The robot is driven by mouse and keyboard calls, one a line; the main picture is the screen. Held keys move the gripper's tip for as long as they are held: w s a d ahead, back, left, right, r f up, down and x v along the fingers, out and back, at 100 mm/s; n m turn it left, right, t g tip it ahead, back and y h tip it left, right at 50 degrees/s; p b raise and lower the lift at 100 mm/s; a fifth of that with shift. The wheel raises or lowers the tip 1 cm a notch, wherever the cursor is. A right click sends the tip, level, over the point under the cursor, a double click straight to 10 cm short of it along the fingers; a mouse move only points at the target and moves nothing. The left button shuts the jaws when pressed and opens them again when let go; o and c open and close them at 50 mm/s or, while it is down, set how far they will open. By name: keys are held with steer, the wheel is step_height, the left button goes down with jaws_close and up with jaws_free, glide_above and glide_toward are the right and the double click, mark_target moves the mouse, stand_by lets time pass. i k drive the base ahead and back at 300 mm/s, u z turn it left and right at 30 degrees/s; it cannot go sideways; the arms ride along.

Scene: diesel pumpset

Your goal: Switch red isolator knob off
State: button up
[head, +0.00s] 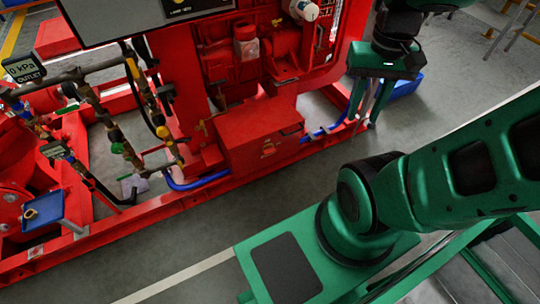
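I cannot make out the red isolator knob in the head view; the red machinery gives no clear sight of it. A grey panel (115,22) of the pumpset is cut off by the top edge, with part of a dark label or display (186,7) showing. My gripper (363,121) hangs at the upper right, pointing down, to the right of the red pumpset (258,135). Its two green fingers stand apart with nothing visible between them. It looks apart from the panel.
A blue tray (44,211) is at the lower left. A blue bin (405,86) lies behind my gripper. Grey floor (300,178) is clear before the red base frame.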

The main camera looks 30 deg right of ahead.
mark_target(269, 150)
steer(key=u, duration=1.65)
steer(key=k, duration=0.6)
steer(key=z, duration=1.1)
